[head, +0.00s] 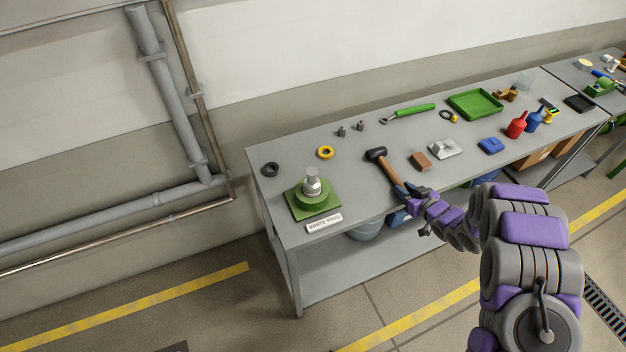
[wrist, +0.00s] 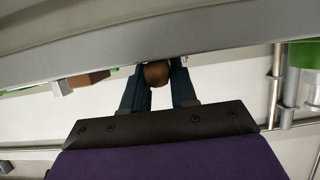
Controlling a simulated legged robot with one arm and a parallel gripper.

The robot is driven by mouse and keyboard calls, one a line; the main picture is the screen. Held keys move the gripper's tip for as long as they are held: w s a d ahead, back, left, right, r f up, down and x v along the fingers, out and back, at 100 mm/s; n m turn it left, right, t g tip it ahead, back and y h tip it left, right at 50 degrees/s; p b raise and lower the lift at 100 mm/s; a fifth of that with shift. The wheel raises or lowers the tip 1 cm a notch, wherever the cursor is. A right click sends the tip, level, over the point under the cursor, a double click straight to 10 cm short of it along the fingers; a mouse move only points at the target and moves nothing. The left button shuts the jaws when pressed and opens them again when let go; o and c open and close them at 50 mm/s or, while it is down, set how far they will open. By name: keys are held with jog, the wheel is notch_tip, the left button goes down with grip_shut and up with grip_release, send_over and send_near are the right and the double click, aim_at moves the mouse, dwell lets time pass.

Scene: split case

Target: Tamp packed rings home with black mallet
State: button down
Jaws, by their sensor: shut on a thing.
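The black mallet (head: 376,154) has a dark head and a brown wooden handle; its head points to the back left over the grey bench. My gripper (head: 404,194) is at the bench's front edge, shut on the handle's near end. In the wrist view, the rounded brown handle end (wrist: 157,74) sits between my two dark blue fingers. I cannot tell whether the head touches the bench. The green split case (head: 313,197) stands at the bench's left end, left of the mallet, with a pale grey shaft (head: 312,182) upright in it. Any rings inside it are hidden.
A black ring (head: 271,169) and a yellow ring (head: 325,152) lie behind the case. A white label (head: 324,223) is in front of it. A brown block (head: 421,161) and a grey metal part (head: 445,148) lie right of the mallet. Bench between case and mallet is clear.

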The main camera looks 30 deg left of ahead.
jog(key=shift+r, duration=0.1)
jog(key=shift+r+p, duration=2.05)
jog(key=shift+r, duration=0.95)
